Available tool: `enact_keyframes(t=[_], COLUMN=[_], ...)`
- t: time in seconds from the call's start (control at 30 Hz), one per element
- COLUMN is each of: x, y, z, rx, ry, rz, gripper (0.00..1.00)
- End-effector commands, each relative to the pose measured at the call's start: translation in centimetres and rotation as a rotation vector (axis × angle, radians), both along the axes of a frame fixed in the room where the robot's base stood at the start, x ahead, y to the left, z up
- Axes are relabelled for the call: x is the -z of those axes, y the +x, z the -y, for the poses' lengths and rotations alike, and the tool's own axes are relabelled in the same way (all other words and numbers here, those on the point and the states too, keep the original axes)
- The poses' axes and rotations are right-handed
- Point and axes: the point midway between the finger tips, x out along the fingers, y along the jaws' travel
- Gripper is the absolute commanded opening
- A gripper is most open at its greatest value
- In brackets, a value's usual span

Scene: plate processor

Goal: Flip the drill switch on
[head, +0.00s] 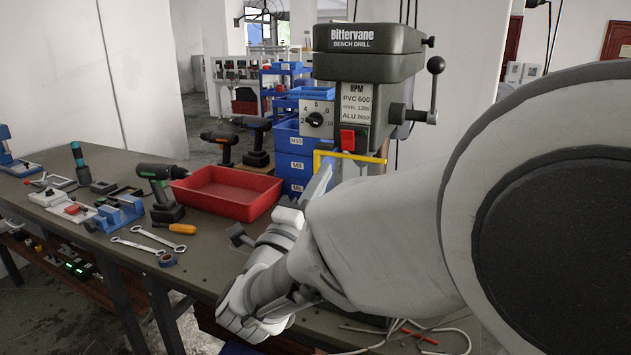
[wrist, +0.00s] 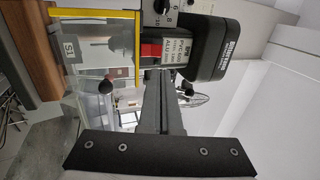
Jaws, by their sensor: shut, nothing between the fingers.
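The bench drill (head: 368,65) stands at the right of the bench, its dark head facing me. Its red switch (head: 347,139) is on the front below the RPM panel; it also shows in the wrist view (wrist: 150,51). I cannot tell the switch's position. In the wrist view my gripper (wrist: 157,74) is shut and empty, its dark fingers pointing up at the drill's front, with the tips close below the red switch in the picture. I cannot tell whether they touch. In the head view my arm hides the gripper's fingers.
A yellow-edged clear guard (wrist: 97,14) is left of the switch in the wrist view. The speed dial (head: 315,119) and feed lever (head: 435,85) flank the panel. A red tray (head: 228,208), cordless drill (head: 162,182) and wrenches (head: 140,246) lie on the bench to the left.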

Motion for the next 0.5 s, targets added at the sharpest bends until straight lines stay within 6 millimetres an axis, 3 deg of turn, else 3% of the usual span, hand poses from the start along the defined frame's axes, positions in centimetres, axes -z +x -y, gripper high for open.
enact_keyframes(t=[0.3, 0.5], x=[-2.3, -3.2], y=[5.8, 7.9], z=[2.7, 3.6], rx=[0.003, 0.0], ry=[0.0, -0.001], rz=[0.001, 0.0], gripper=[0.0, 0.0])
